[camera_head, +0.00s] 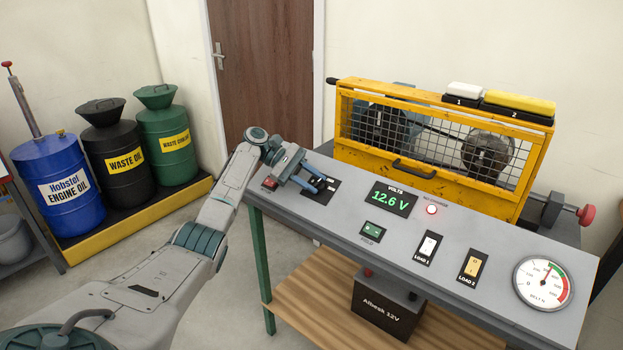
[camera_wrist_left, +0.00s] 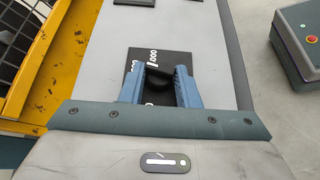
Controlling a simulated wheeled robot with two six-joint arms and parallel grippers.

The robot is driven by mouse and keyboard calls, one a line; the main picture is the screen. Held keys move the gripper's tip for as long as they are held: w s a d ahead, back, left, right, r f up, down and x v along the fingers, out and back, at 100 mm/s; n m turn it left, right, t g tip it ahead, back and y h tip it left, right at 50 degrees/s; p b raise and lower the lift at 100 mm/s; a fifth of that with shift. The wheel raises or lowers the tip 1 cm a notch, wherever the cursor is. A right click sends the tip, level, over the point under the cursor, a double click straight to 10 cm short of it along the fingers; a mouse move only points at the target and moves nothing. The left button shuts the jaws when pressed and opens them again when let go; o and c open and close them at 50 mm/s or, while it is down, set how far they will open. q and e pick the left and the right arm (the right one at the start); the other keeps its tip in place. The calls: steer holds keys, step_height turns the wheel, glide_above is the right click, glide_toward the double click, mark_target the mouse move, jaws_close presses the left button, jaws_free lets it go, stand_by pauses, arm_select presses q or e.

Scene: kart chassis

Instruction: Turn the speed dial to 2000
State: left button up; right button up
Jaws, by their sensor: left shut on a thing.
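The speed dial is a black knob (camera_wrist_left: 158,78) on a black plate with white numbers (camera_wrist_left: 160,58), seen in the left wrist view. In the head view its plate (camera_head: 324,190) is at the left end of the grey panel, partly covered by my gripper. My left gripper (camera_head: 322,186) reaches down to it from the left; in the wrist view its blue fingers (camera_wrist_left: 159,76) are shut on the knob, one on each side. Parts of the numbers are hidden, so the dial's setting cannot be read. My right gripper is not in view.
The grey panel (camera_head: 480,272) also carries a voltage display reading 12.6 V (camera_head: 391,199), a lit red lamp (camera_head: 432,210), two load switches and a round gauge (camera_head: 543,282). A yellow mesh guard (camera_head: 375,160) stands behind it. Drums stand at the left.

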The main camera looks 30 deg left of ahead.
arm_select(q)
steer(key=shift+w+m+g+y, duration=0.15)
steer(key=shift+m+g+y, duration=0.15)
steer(key=shift+m+g, duration=0.5)
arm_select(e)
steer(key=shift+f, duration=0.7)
arm_select(q)
steer(key=o, duration=1)
steer(key=shift+c, duration=0.2)
steer(key=shift+r, duration=0.15)
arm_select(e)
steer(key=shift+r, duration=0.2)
